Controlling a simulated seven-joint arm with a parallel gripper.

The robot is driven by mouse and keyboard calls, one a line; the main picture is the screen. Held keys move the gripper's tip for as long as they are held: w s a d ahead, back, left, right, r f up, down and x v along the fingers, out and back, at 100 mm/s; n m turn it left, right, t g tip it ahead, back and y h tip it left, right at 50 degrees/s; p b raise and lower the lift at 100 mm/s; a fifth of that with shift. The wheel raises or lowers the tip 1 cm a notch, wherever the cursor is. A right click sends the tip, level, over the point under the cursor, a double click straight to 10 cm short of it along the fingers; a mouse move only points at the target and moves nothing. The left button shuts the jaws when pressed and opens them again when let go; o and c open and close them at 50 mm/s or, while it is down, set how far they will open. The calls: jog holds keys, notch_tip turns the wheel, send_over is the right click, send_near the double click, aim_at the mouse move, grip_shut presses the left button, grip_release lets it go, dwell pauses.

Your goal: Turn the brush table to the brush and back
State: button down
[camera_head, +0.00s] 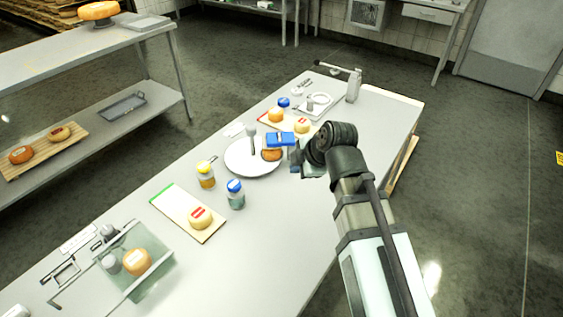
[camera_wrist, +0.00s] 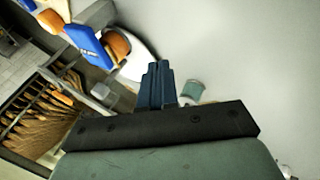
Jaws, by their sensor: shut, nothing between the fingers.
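The brush table is a round white disc (camera_head: 240,165) on the grey worktable, with a grey upright peg (camera_head: 251,139) on it. An orange-brown cheese wheel (camera_head: 271,155) rests on its right side. The brush, a blue block (camera_head: 281,139), is above the wheel; whether they touch I cannot tell. My gripper (camera_head: 296,164) is just right of the disc, apart from the peg. In the wrist view my fingers (camera_wrist: 157,85) are together and empty. The wrist view also shows the blue brush (camera_wrist: 86,40), the wheel (camera_wrist: 116,44) and the disc's edge (camera_wrist: 139,66) at upper left.
A yellow-lidded jar (camera_head: 205,175) and a blue-lidded jar (camera_head: 236,194) stand in front of the disc. A board (camera_head: 178,208) with a labelled cheese (camera_head: 200,217) lies nearer. Behind are another board, cheeses and a scale-like device (camera_head: 312,104). The table's right front is clear.

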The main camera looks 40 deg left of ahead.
aim_at(280, 161)
jog(key=a+f+m, duration=0.1)
jog(key=a+f, duration=0.1)
jog(key=w+a+f+m, duration=0.1)
jog(key=a+f, duration=0.1)
jog(key=f, duration=0.1)
jog(key=w+a+f+m, duration=0.1)
jog(key=a+f, duration=0.1)
jog(key=shift+a+f+m+y, duration=0.25)
jog(key=shift+a+m+y, duration=0.05)
jog(key=shift+a+m, duration=0.1)
jog(key=shift+w+a+r, duration=0.1)
jog(key=shift+w+a, duration=0.6)
jog(key=shift+w, duration=0.35)
jog(key=shift+w+a, duration=0.4)
jog(key=shift+w, duration=0.2)
jog(key=shift+w+a, duration=0.35)
jog(key=shift+w, duration=0.45)
jog(key=shift+s, duration=0.1)
jog(key=shift+d, duration=0.1)
